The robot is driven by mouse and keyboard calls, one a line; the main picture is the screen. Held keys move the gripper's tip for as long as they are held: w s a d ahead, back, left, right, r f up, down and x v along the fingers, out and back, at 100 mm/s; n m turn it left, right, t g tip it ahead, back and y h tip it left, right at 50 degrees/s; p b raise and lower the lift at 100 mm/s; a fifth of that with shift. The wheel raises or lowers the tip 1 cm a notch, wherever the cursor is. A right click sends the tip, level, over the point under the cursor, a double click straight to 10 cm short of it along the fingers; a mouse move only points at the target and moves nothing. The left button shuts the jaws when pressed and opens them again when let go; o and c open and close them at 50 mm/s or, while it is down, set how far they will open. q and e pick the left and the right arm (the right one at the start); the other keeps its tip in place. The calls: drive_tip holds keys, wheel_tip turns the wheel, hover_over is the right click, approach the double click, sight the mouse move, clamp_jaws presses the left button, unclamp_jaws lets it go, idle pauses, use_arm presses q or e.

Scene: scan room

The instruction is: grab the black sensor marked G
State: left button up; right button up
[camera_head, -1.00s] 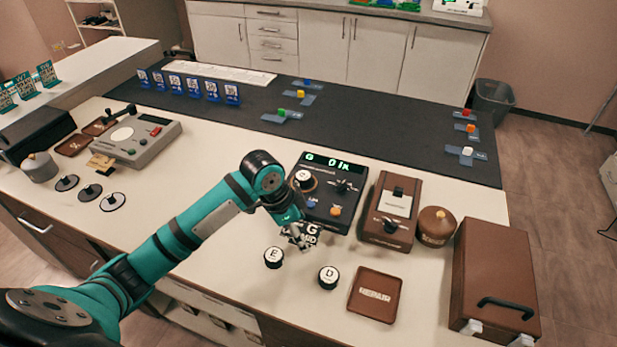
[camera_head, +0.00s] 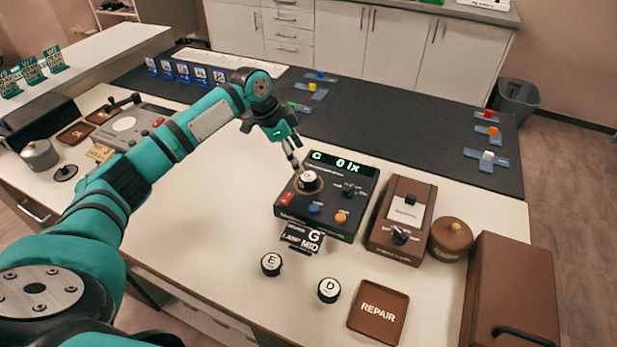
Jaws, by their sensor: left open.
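A small black sensor (camera_head: 308,182) with a white top sits in the round seat on the dark meter box (camera_head: 330,233); its letter is too small to read surely. The box's display (camera_head: 343,164) shows a green G and "0 lx". My left gripper (camera_head: 295,163) is open and points down just above and behind this sensor, its fingers close to the sensor's top; I cannot tell whether they touch it. A card (camera_head: 303,238) marked G, LAMP MID leans at the box's front. Sensors E (camera_head: 271,264) and D (camera_head: 329,290) stand on the white table. My right gripper is not in view.
A brown tray marked REPAIR (camera_head: 378,311) lies at the front right. A brown device (camera_head: 401,222), a round brown pot (camera_head: 450,239) and a brown case (camera_head: 511,287) stand to the right. A dark mat (camera_head: 400,120) with small coloured blocks lies behind.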

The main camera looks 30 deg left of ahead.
sight(308, 176)
use_arm(q)
drive_tip(key=x, duration=0.2)
drive_tip(key=shift+w+d+f, duration=0.1)
drive_tip(key=shift+d+f, duration=0.05)
drive_tip(key=shift+f, duration=0.2)
drive_tip(key=p+x, duration=0.1)
drive_tip(key=x, duration=0.3)
drive_tip(key=shift+f+p, duration=0.1)
drive_tip(key=shift+p, duration=0.3)
drive_tip(key=shift+w+d+f, duration=0.1)
drive_tip(key=shift+d+f, duration=0.1)
drive_tip(key=shift+f, duration=0.3)
drive_tip(key=shift+r, duration=0.1)
drive_tip(key=c, duration=1.4)
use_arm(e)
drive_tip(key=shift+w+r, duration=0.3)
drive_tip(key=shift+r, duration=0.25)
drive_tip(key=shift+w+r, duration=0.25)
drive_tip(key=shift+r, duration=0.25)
